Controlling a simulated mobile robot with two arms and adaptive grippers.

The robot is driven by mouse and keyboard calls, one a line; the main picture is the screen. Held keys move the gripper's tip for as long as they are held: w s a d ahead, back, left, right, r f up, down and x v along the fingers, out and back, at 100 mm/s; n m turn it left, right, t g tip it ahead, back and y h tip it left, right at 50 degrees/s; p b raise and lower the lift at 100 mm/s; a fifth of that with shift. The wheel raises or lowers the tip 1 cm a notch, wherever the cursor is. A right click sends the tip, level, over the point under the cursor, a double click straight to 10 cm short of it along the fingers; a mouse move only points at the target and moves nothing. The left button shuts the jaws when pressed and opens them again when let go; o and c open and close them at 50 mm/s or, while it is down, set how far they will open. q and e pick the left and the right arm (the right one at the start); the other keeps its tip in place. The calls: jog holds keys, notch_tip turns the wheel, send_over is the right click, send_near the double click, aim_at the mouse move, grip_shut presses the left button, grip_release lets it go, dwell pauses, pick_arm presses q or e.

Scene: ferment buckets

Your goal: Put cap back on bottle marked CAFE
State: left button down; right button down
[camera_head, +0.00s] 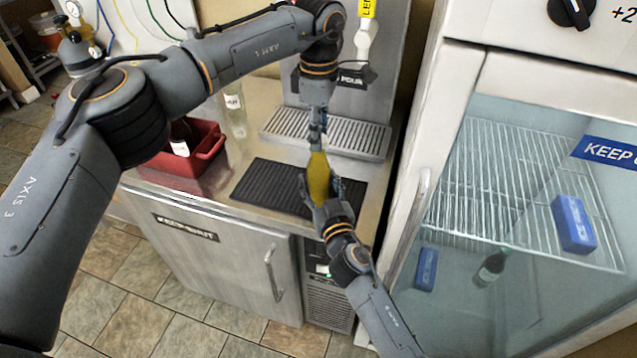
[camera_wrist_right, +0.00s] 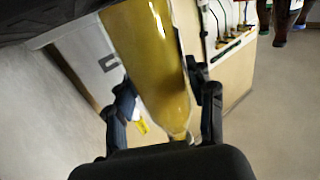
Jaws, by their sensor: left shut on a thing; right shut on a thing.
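A bottle of yellow liquid (camera_head: 318,176) stands nearly upright above the black mat, in my right gripper (camera_head: 322,196). In the right wrist view the bottle (camera_wrist_right: 150,62) fills the space between the fingers of my right gripper (camera_wrist_right: 162,92), which is shut on it. No CAFE marking can be read on it. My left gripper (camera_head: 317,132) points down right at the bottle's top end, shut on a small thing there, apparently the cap. The fingers hide the cap and the bottle mouth, so I cannot tell whether they touch.
A black ribbed mat (camera_head: 262,186) lies on the steel counter, with a drip tray (camera_head: 345,134) behind it. A clear bottle (camera_head: 235,112) and a red bin (camera_head: 205,152) holding a dark bottle (camera_head: 181,137) stand left. A glass-doored fridge (camera_head: 425,190) borders the right.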

pick_arm(q)
jog(key=m, duration=0.7)
jog(key=c, duration=0.9)
grip_release()
jog(key=shift+c, duration=0.2)
jog(key=shift+r, duration=2.25)
jog(key=shift+c, duration=0.4)
